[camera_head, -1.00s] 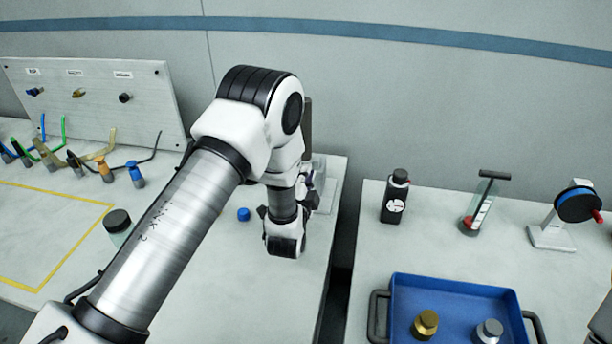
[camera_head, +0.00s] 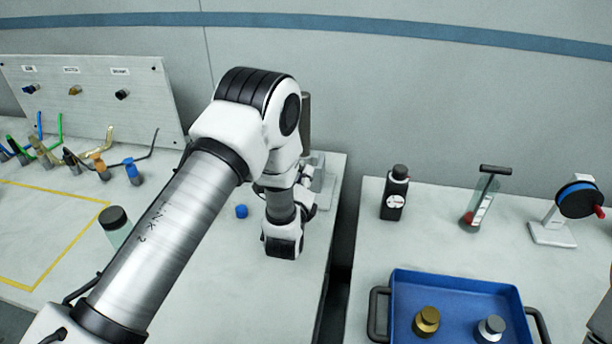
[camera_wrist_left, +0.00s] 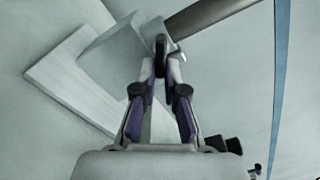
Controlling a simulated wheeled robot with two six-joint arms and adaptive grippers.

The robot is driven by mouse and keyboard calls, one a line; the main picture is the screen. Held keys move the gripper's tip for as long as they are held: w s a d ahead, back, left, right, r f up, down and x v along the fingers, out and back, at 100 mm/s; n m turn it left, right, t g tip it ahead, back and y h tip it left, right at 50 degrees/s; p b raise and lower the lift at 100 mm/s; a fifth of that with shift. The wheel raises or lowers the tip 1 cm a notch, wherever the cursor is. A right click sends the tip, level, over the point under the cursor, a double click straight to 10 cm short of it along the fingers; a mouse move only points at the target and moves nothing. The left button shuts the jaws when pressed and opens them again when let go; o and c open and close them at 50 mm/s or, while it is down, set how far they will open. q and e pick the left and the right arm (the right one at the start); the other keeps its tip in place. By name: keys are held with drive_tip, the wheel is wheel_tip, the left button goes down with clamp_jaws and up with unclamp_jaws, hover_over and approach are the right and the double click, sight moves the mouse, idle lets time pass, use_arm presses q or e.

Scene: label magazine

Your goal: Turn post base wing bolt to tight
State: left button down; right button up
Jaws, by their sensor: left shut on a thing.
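The post base (camera_wrist_left: 112,58) is a pale block on a flat plate, seen in the wrist view with a dark grey post (camera_wrist_left: 212,14) rising from it. In the head view the base (camera_head: 327,185) is partly hidden behind my left arm, and the post (camera_head: 306,125) shows as a dark upright. My left gripper (camera_wrist_left: 161,68) is shut, its fingertips together on a small dark part beside the block, at the wing bolt (camera_wrist_left: 161,44). The fingers cover most of the bolt, so its turn angle is unclear. In the head view the fingertips are mostly hidden behind my wrist.
A blue cap (camera_head: 241,211) lies left of my wrist, and a dark-lidded jar (camera_head: 116,222) stands further left. Across a gap, the right table holds a blue tray (camera_head: 400,300), a black bottle (camera_head: 395,194) and a reel stand (camera_head: 553,232).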

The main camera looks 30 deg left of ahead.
use_arm(q)
drive_tip(key=m, duration=0.3)
drive_tip(key=shift+a+m, duration=0.2)
drive_tip(key=shift+m, duration=0.2)
drive_tip(key=shift+a+m+p, duration=0.15)
drive_tip(key=shift+m+p, duration=0.25)
drive_tip(key=shift+m, duration=0.5)
drive_tip(key=m+p, duration=0.2)
drive_tip(key=p, duration=0.3)
drive_tip(key=m+p, duration=0.2)
drive_tip(key=p, duration=0.3)
drive_tip(key=shift+a+r, duration=0.15)
drive_tip(key=shift+a, duration=0.15)
drive_tip(key=shift+f+m+p, duration=0.3)
drive_tip(key=shift+p, duration=0.45)
drive_tip(key=c, duration=1.2)
unclamp_jaws()
drive_tip(key=shift+f, duration=0.2)
drive_tip(key=shift+c, duration=0.2)
drive_tip(key=shift+s, duration=0.1)
drive_tip(key=v, duration=1.2)
